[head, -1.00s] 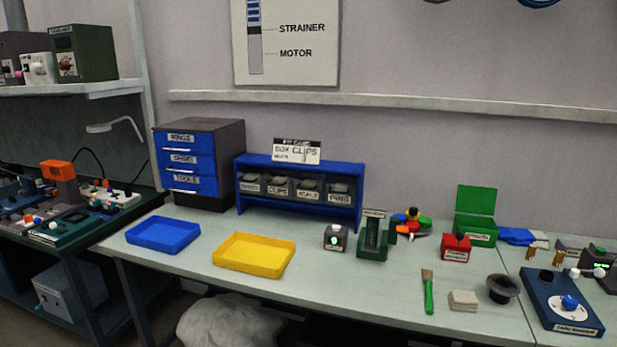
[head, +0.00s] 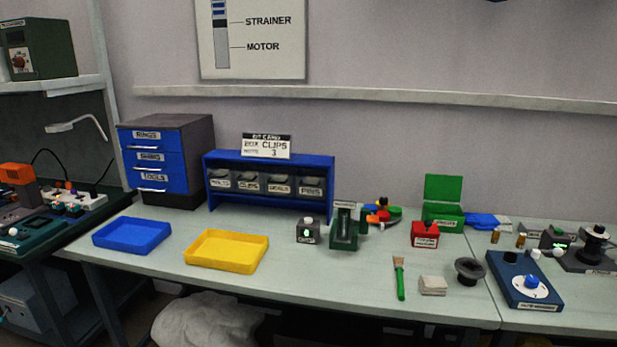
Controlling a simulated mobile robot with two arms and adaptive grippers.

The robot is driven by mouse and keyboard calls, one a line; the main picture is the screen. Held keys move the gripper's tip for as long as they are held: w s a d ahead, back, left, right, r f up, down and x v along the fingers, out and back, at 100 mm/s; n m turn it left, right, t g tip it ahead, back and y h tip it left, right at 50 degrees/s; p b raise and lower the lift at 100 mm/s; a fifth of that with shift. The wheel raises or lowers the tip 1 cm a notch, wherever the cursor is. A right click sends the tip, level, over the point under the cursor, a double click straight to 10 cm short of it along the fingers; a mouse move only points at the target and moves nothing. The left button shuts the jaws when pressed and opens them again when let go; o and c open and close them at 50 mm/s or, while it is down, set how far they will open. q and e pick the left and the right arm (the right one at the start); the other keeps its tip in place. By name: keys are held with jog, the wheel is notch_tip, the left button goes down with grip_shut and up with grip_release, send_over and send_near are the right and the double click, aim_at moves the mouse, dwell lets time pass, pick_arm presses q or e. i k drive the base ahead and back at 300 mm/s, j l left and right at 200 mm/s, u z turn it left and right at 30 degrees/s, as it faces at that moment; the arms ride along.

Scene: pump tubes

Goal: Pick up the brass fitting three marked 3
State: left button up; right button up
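Small brass-coloured pieces stand at the back right of the bench in the head view. One brass piece (head: 521,240) is beside another brass piece (head: 495,236), left of a small dark device with a green light. They are too small for me to read any mark, so I cannot tell which is fitting three. Neither of my grippers is in view.
A blue tray (head: 132,235) and a yellow tray (head: 227,251) lie on the left of the bench.

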aim_at(495, 240)
jog(key=z, duration=1.3)
